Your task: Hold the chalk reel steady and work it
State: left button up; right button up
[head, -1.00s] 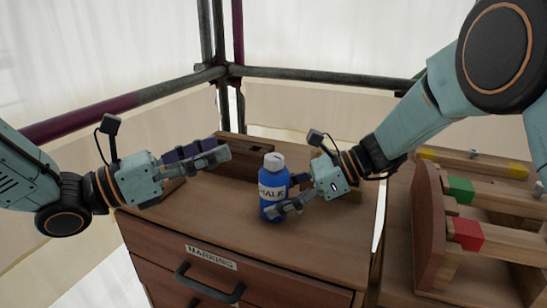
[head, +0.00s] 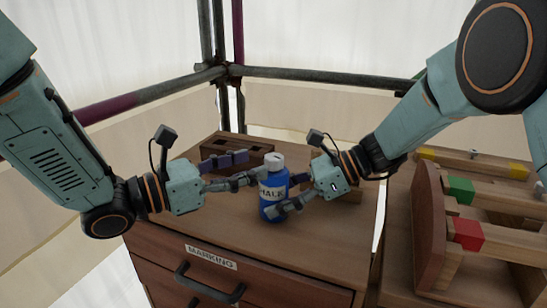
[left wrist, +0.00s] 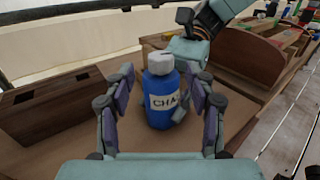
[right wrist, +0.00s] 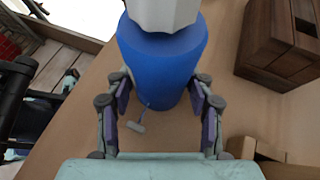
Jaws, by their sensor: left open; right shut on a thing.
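The chalk reel is a blue bottle (head: 273,190) with a white faceted cap and a label reading CHALK. It stands upright on the wooden cabinet top. My right gripper (head: 287,194) is shut on its body from the right, low down. In the right wrist view the blue body (right wrist: 165,65) fills the space between the fingers, and a small grey hook-like piece (right wrist: 137,127) hangs beside it. My left gripper (head: 252,170) is open at the bottle's left. In the left wrist view the bottle (left wrist: 160,98) stands ahead, between the spread fingers, its cap (left wrist: 159,62) just above their tips.
A dark wooden block with slots (head: 235,152) stands behind on the cabinet top. The cabinet's front has a drawer labelled MARKING (head: 212,257). A wooden rack with yellow, green and red blocks (head: 468,234) stands at the right. Scaffold poles (head: 220,72) run behind.

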aim_at(266, 160)
pick_arm(q)
jog(key=shift+x, duration=3.15)
jog(key=shift+c, duration=0.3)
grip_shut()
